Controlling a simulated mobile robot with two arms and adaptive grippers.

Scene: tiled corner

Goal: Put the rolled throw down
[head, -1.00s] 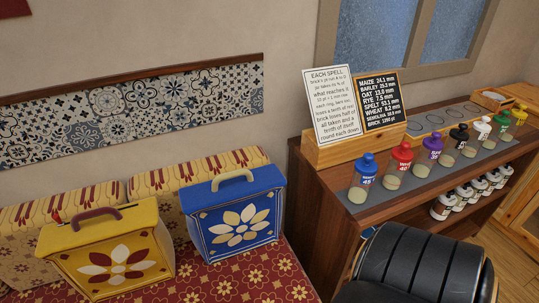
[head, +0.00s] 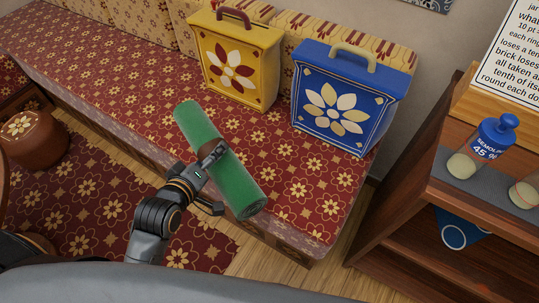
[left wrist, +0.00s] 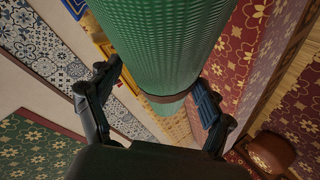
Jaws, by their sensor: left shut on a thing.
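The rolled throw (head: 238,184) is a green cylinder with a brown band round its middle. My left gripper (head: 213,157) is shut on it near the band. In the head view the roll lies slantwise across the front part of the red patterned bench seat (head: 130,75), its near end past the seat's front edge. Whether it touches the seat I cannot tell. In the left wrist view the roll (left wrist: 160,45) fills the top middle, between the two fingers of my gripper (left wrist: 155,88). My right gripper is in neither current view.
A yellow box (head: 235,85) and a blue box (head: 345,100), both with handles, stand on the seat behind the roll. The seat is clear to the left. A wooden shelf unit (head: 430,190) with jars stands right. A brown stool (head: 35,140) is at far left.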

